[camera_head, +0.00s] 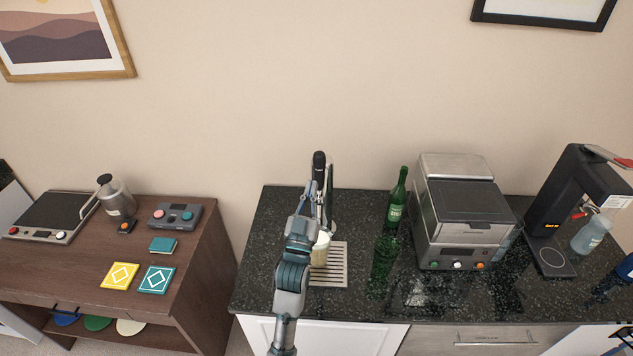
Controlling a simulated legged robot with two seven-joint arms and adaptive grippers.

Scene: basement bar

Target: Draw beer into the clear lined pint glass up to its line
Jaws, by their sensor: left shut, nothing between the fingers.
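The beer tap (329,186) stands at the back of the dark counter, with a black handle (319,160) on top. The pint glass (320,252) is under the tap on the slatted drip tray (335,275). It holds pale yellowish liquid with a whitish top. My left arm covers the glass's left side, and I cannot make out its line or the exact level. My left gripper (311,194) is shut and empty, just below the tap handle and close beside the tap column. I cannot tell whether it touches the tap.
A green bottle (397,200) and a grey machine (462,212) stand right of the tap. A black coffee machine (574,200) and a clear bottle (590,234) are farther right. A wooden side table (205,255) stands left, across a gap. The counter's front left is clear.

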